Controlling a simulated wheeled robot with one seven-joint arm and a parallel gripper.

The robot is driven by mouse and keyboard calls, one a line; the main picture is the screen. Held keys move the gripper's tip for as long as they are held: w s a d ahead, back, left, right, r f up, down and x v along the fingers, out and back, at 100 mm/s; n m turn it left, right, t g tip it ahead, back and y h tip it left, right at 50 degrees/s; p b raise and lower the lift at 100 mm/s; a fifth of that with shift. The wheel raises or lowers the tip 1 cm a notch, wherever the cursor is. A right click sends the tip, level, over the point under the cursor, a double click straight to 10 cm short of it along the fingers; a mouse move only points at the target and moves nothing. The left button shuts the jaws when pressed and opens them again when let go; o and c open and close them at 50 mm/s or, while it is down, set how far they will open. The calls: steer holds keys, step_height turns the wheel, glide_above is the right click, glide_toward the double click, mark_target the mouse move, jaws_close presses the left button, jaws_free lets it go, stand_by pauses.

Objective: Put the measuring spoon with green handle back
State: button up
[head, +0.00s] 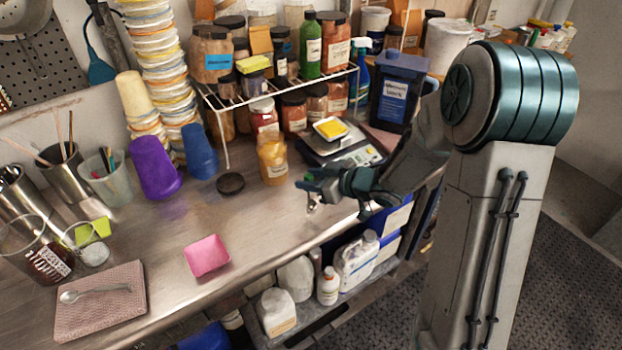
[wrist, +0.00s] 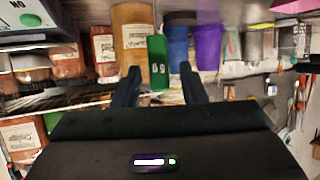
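My gripper (head: 316,182) reaches out level from the right over the front of the steel worktop. The measuring spoon's green handle (wrist: 158,64), marked "50", is between my two fingers (wrist: 158,80) in the wrist view. In the head view a small metal part of the spoon (head: 312,207) hangs below the fingers, clear of the worktop. The rest of the spoon is hidden or too small to tell.
An amber jar (head: 272,160), a black lid (head: 230,184) and a scale (head: 345,146) are behind my gripper. A wire shelf (head: 285,92) carries jars. Front-middle worktop is mostly clear.

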steer(key=s+d+r+m+t+h, duration=0.1)
steer(key=s+d+r+m+h, duration=0.2)
steer(key=d, duration=0.4)
steer(key=s+d+r+m+t+h, duration=0.1)
steer(key=s+d+r+m+h, duration=0.1)
steer(key=d+r+h, duration=0.4)
steer(key=s+d+r+m+t+h, duration=0.1)
steer(key=s+d+r+m+h, duration=0.2)
steer(key=d, duration=0.5)
steer(key=s+a+m+g, duration=0.1)
steer(key=s+a+g, duration=0.1)
steer(key=s, duration=0.6)
steer(key=s+a+f+m+g+y, duration=0.1)
steer(key=s+a+m+g, duration=0.1)
steer(key=s, duration=0.7)
steer(key=a+g, duration=0.1)
steer(key=g, duration=0.1)
steer(key=shift+a+f+g, duration=0.15)
steer(key=shift+a+g, duration=0.05)
steer(key=shift+g, duration=0.2)
